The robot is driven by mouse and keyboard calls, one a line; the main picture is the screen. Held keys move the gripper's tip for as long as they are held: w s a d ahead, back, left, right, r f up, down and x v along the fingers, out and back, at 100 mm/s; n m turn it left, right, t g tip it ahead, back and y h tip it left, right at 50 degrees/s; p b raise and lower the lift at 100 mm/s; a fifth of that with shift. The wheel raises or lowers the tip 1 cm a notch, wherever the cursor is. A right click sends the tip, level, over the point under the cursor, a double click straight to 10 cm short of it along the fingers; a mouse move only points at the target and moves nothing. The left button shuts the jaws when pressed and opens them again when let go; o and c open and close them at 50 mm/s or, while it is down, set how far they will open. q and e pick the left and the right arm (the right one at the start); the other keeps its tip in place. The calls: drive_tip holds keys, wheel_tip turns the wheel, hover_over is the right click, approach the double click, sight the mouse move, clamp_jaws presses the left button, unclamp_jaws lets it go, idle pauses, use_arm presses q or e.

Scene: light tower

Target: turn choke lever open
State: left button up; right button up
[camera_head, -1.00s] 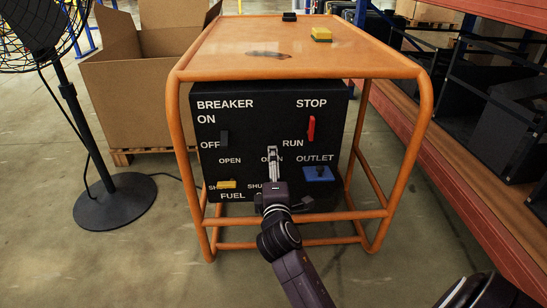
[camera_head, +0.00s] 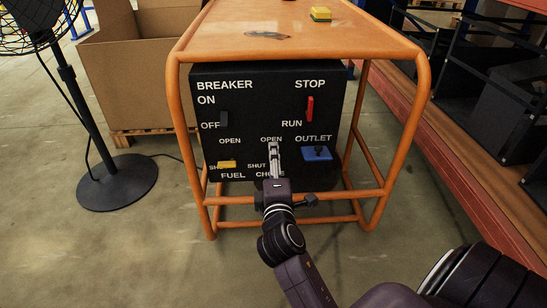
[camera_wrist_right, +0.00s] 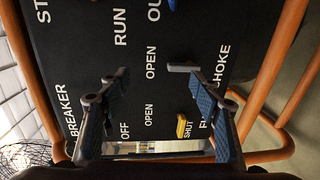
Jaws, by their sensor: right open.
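The black panel (camera_head: 265,108) of the generator faces me, with the labels OPEN, SHUT and CHOKE at its lower middle. My right gripper (camera_head: 274,148) is in front of this choke area, just below the OPEN label and right of SHUT. In the right wrist view my right gripper (camera_wrist_right: 150,72) has its two fingers spread apart, with the panel lettering between and beyond them. The CHOKE label shows by the right fingertip. My left gripper is not in view.
Close by are the yellow fuel lever (camera_head: 227,164), blue outlet (camera_head: 317,153), red stop/run switch (camera_head: 310,108) and dark breaker switch (camera_head: 224,117). An orange tube frame (camera_head: 420,130) surrounds the panel. A fan stand (camera_head: 117,181) and cardboard box (camera_head: 135,85) stand left; shelving is right.

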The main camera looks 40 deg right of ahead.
drive_tip(key=shift+v, duration=1.35)
drive_tip(key=shift+f, duration=0.2)
